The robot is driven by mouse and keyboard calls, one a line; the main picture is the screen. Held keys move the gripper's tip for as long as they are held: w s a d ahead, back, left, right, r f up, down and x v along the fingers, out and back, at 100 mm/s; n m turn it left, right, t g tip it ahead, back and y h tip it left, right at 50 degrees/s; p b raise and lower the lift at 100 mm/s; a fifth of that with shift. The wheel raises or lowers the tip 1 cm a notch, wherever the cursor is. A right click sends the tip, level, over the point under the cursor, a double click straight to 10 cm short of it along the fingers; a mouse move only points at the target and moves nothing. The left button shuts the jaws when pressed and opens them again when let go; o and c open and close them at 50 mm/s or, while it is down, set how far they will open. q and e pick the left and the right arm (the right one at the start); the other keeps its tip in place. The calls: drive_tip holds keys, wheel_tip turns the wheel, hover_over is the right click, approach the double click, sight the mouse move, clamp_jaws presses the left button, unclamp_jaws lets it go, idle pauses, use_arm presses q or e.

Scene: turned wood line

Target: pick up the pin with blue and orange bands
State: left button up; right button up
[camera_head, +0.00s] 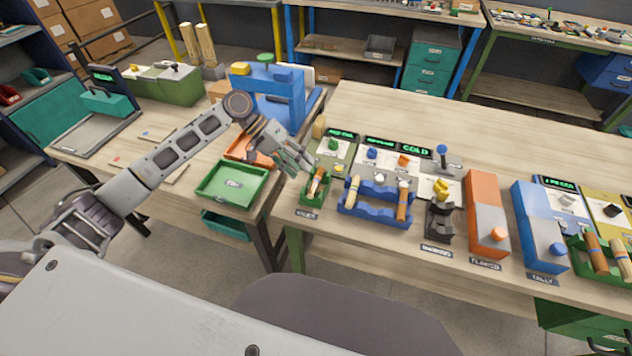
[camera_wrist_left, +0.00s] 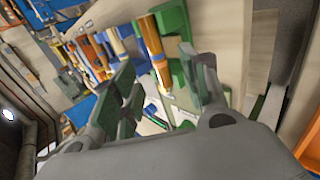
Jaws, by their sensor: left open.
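My left gripper (camera_head: 297,160) is open and empty, just up and left of a small green cradle (camera_head: 312,198) at the left end of the middle bench. A brown turned pin (camera_head: 318,180) lies tilted in that cradle. In the left wrist view the same pin (camera_wrist_left: 153,42) shows ahead, between the spread fingers (camera_wrist_left: 166,84) and apart from them. A pale pin (camera_head: 353,189) and an orange-brown pin (camera_head: 403,200) rest in a blue cradle (camera_head: 374,212) to the right.
A green tray (camera_head: 232,183) sits on the left bench beside my arm. A black stand (camera_head: 440,223), an orange machine (camera_head: 485,210) and a blue machine (camera_head: 537,225) line the bench front. The bench's back is clear.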

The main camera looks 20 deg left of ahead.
sight(314, 179)
use_arm(q)
drive_tip(key=shift+s+d+f, duration=0.1)
drive_tip(key=shift+d+f, duration=0.2)
drive_tip(key=shift+d, duration=0.1)
drive_tip(key=x, duration=0.2)
drive_tip(key=shift+s+d+f, duration=0.1)
drive_tip(key=shift+d+f, duration=0.1)
drive_tip(key=shift+d, duration=0.15)
drive_tip(key=shift+d+f+p, duration=0.3)
drive_tip(key=shift+d+f, duration=0.15)
drive_tip(key=shift+f, duration=0.1)
drive_tip(key=c, duration=0.9)
use_arm(e)
drive_tip(key=shift+s+a+r, duration=0.15)
drive_tip(key=shift+a+r, duration=0.05)
drive_tip(key=shift+r, duration=0.1)
